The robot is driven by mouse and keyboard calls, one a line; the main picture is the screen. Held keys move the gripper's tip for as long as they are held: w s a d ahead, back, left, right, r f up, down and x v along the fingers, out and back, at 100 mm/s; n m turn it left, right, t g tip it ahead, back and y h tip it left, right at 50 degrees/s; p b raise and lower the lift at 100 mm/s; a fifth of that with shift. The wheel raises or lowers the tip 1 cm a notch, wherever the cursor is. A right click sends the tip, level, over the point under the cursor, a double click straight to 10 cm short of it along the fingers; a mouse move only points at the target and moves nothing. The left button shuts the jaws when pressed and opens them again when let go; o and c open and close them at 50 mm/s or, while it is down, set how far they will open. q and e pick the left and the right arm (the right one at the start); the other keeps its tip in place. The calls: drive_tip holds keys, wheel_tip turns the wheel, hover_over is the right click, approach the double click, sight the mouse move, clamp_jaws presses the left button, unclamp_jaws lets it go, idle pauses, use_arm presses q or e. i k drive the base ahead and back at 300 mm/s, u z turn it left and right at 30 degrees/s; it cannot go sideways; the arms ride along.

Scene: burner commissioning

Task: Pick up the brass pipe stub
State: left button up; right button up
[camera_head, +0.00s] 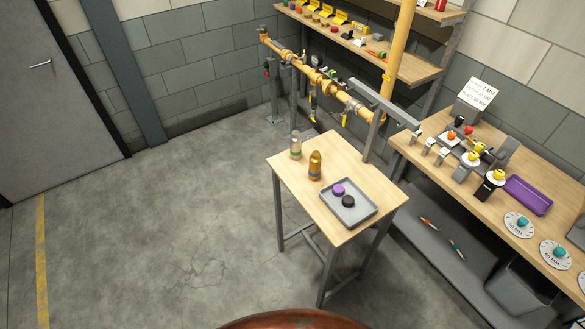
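A brass-coloured upright piece (315,166) with a rounded top and a bluish band low down stands on the small wooden table (300,186). It looks like the brass pipe stub, but it is too small to be certain. Nothing touches it. Neither of my grippers is in view.
A clear jar (296,145) stands close behind-left of the brass piece. A grey tray (365,212) with a purple disc (338,190) and a black disc (348,201) lies to its right. A yellow pipe run (325,84) and workbench (435,174) stand beyond. The left floor is clear.

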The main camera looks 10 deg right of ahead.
sight(316, 159)
drive_tip(key=u, duration=1)
drive_tip(key=i, duration=1.4)
drive_tip(key=z, duration=1.65)
